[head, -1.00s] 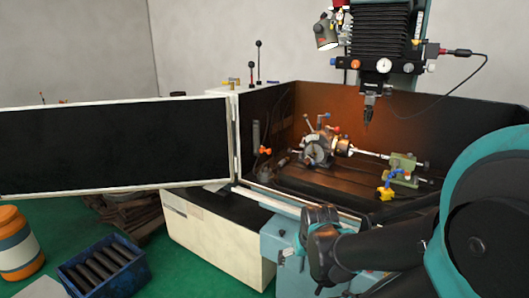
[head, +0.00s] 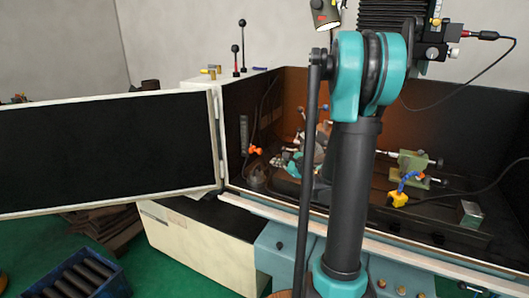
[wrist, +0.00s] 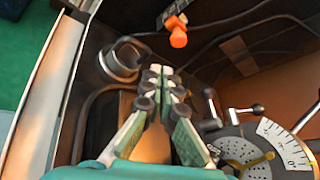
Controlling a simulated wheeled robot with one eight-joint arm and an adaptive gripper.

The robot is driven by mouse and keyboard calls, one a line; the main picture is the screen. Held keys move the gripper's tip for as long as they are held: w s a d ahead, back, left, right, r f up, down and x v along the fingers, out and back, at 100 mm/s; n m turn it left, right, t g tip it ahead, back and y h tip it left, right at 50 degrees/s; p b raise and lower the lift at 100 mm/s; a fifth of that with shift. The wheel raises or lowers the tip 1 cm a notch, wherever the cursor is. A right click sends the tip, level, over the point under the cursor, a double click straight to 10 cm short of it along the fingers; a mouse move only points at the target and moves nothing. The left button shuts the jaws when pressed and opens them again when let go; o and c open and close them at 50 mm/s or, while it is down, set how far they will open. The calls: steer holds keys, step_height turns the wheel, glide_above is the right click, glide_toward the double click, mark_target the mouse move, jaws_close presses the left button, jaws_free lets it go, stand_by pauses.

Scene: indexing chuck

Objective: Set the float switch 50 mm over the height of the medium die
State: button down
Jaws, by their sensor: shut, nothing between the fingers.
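My gripper shows in the wrist view (wrist: 160,75), its fingers together and empty, over the left part of the machine's enclosure. In the head view my arm reaches into the enclosure and covers much of the middle. A dark round fitting with a cable (wrist: 122,58) lies left of the fingertips, apart from them; it also shows in the head view (head: 257,178). An orange-knobbed part (wrist: 178,38) lies beyond the fingertips, by the enclosure wall (head: 255,150). I cannot tell which part is the float switch. I cannot pick out the medium die.
The indexing head's dial (wrist: 243,150) and small lever are close right of my gripper. A green tailstock (head: 412,165), a blue and yellow nozzle (head: 400,197) and a metal block (head: 470,213) stand to the right. The open door (head: 110,150) and a blue crate of dark bars (head: 75,280) are left.

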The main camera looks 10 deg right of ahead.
mark_target(253, 149)
steer(key=shift+w+d+r+m+t, duration=0.15)
steer(key=shift+w+d+m, duration=0.15)
steer(key=shift+w, duration=0.3)
steer(key=shift+w+d+r+m+t, duration=0.1)
steer(key=shift+w+d+m+t, duration=0.1)
steer(key=shift+w+m, duration=0.3)
steer(key=x, duration=1)
steer(key=shift+s+d, duration=0.1)
step_height(253, 149, up, 4)
steer(key=shift+s, duration=0.1)
